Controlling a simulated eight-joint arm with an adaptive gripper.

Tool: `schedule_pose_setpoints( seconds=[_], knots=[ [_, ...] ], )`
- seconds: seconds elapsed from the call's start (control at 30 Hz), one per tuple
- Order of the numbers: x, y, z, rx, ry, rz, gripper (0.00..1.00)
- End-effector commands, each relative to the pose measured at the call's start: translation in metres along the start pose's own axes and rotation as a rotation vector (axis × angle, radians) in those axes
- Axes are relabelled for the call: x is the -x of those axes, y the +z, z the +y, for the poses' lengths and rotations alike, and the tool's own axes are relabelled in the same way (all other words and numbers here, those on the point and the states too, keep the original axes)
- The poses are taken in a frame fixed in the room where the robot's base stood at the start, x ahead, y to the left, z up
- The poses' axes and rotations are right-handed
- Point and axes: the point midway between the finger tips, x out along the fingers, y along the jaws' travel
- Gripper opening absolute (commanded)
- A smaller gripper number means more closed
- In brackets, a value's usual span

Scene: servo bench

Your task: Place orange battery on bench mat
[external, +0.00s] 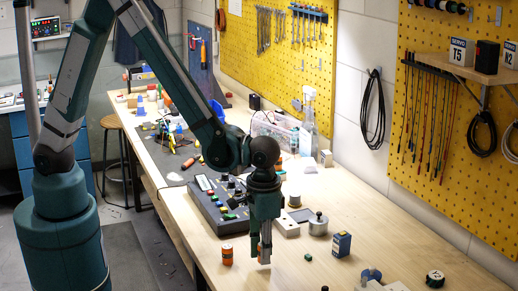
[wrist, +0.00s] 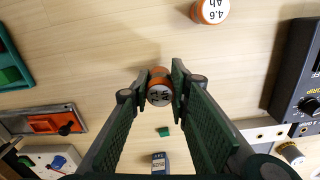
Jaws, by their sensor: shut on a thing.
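My gripper (external: 264,250) points down over the right part of the bench. In the wrist view my gripper (wrist: 160,92) is shut on an orange battery (wrist: 155,76) with a white end marked 7.2 Ah. In the external view the fingers mostly hide this battery, and I cannot tell its exact height above the bench. A second orange battery (external: 227,255), marked 4.6 Ah in the wrist view (wrist: 212,10), stands left of my gripper. The dark bench mat (external: 158,150) lies farther back on the bench, with a drone-like device on it.
A dark control box (external: 220,203) with buttons stands between my gripper and the mat. A metal weight (external: 318,225), a blue box (external: 341,244) and a small green block (external: 308,257) are to the right. A clear bottle (external: 308,120) and bin stand by the wall.

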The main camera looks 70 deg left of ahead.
Motion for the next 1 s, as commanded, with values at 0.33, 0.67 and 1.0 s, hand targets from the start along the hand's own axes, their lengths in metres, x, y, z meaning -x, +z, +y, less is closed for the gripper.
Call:
schedule_pose_setpoints(
  seconds=[0.33,0.67,1.0],
  knots=[
    [-0.026,0.0,0.0,0.0,0.0,0.0,0.05],
    [-0.027,0.0,0.0,0.0,0.0,0.0,0.05],
    [-0.029,0.0,0.0,0.0,0.0,0.0,0.34]
  ],
)
